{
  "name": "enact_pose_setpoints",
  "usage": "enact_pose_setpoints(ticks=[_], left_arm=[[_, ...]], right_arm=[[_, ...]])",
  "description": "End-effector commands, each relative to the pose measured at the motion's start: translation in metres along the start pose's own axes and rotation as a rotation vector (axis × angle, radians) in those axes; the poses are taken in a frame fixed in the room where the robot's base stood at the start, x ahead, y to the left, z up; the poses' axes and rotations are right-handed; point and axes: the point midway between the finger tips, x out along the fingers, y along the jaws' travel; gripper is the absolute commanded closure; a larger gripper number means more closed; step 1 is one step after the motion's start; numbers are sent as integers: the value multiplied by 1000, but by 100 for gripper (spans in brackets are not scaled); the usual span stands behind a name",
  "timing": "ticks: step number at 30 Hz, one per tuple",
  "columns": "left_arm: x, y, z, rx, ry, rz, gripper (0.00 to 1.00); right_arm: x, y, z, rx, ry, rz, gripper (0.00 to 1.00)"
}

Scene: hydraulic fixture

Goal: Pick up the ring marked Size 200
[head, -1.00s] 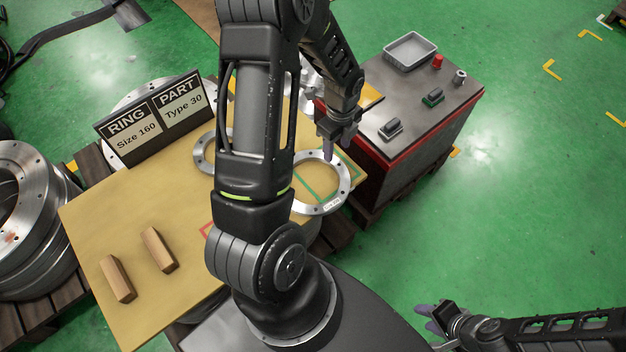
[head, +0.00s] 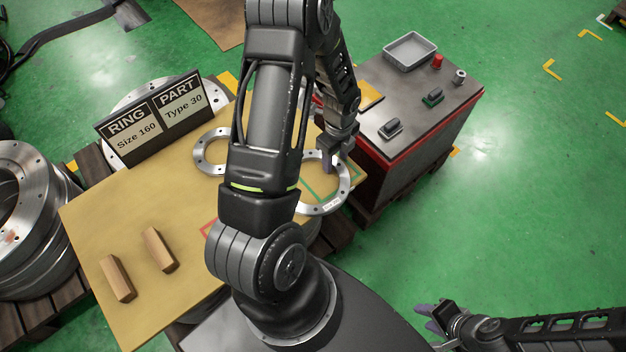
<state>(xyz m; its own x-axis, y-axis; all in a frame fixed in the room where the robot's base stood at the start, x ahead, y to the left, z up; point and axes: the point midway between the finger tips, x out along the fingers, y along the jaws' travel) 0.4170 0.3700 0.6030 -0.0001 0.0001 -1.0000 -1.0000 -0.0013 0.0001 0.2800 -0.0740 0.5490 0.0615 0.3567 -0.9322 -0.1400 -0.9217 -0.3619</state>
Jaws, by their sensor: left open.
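A large flat metal ring (head: 345,194) lies at the right end of the tan table board, partly hidden by my left arm. A small label (head: 331,206) sits on its near rim, too small to read. A second, smaller-looking ring (head: 203,160) lies to its left, also partly covered by my arm. My left gripper (head: 331,164) is open and points down at the far rim of the large ring; I cannot tell whether it touches.
A sign (head: 150,118) reads "RING Size 160" and "PART Type 30". Two wooden blocks (head: 158,249) lie on the tan board (head: 110,220). A red-edged cabinet (head: 440,118) with a grey tray (head: 410,52) stands right of the board, close to my left gripper.

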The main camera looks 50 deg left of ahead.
Motion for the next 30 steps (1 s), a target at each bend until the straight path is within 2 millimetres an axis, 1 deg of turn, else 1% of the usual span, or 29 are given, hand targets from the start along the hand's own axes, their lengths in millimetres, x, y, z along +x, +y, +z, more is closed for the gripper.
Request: enact_pose_setpoints(ticks=[5, 21, 23, 30], left_arm=[[0, 0, 0, 0, 0, 0, 51], [0, 0, 0, 0, 0, 0, 96], [0, 0, 0, 0, 0, -1, 100], [0, 0, 0, 1, 0, -1, 100]], right_arm=[[0, 0, 0, 0, 0, 0, 64], [0, 0, 0, 0, 0, 0, 64], [0, 0, 0, 0, 0, 0, 64], [0, 0, 0, 0, 0, 0, 64]])
